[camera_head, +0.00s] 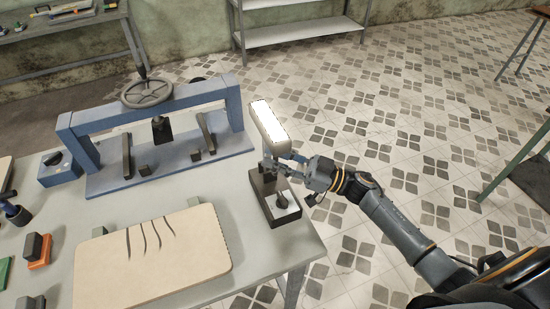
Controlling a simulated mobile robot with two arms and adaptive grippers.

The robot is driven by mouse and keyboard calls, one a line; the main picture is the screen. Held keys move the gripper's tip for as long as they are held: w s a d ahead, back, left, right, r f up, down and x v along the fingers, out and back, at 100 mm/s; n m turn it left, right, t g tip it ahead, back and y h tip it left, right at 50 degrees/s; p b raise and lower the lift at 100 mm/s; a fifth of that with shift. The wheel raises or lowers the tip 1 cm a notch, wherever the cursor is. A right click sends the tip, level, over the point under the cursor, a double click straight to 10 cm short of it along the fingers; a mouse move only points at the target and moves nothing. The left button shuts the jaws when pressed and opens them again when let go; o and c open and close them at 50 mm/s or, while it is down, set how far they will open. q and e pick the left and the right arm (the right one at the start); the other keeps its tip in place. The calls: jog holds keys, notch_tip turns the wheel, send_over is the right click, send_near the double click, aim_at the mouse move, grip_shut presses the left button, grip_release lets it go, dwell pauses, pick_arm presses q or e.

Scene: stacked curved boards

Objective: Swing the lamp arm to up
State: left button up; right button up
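The lamp stands at the right corner of the workbench. It has a dark box-like base (266,192) and a long lit white head (269,124), raised and tilted above the base. My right gripper (288,161) comes in from the right, with its fingers at the short arm below the lamp head. The fingers overlap the lamp arm in this view, so I cannot tell whether they touch it or close on it. The lamp arm is mostly hidden behind the gripper and head. My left gripper is not in view.
A blue press frame (150,112) with a handwheel (147,93) stands at the back of the bench (232,205). A pale board with dark curved lines (150,262) lies in front. Orange (40,252) and green-dark items sit at left. Open tiled floor lies right of the bench.

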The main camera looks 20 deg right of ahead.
jog(key=shift+d, duration=0.1)
jog(key=v, duration=1.2)
dwell(0.4)
jog(key=w+d+f+m+t+h, duration=0.1)
jog(key=d+f+m+t+h, duration=0.2)
jog(key=f, duration=0.4)
jog(key=w+d+f+m+t+h, duration=0.1)
jog(key=w+f+m+t+h, duration=0.1)
jog(key=f+m+h, duration=0.35)
jog(key=s+d+f+m+g+h, duration=0.1)
jog(key=s+f+g+h, duration=0.2)
jog(key=f, duration=0.7)
jog(key=s+d+f+h, duration=0.1)
jog(key=s+f+h, duration=0.3)
jog(key=f, duration=0.6)
jog(key=s+a+f+g+h, duration=0.3)
jog(key=s+f+g, duration=0.2)
jog(key=s+f, duration=0.85)
jog(key=s+a+f+g, duration=0.2)
jog(key=s, duration=0.4)
jog(key=s+a+f+g, duration=0.3)
jog(key=s, duration=0.4)
jog(key=s+a+f+g, duration=0.2)
jog(key=s+f, duration=0.1)
jog(key=s, duration=0.4)
jog(key=shift+a+f, duration=0.15)
jog(key=shift+a, duration=0.1)
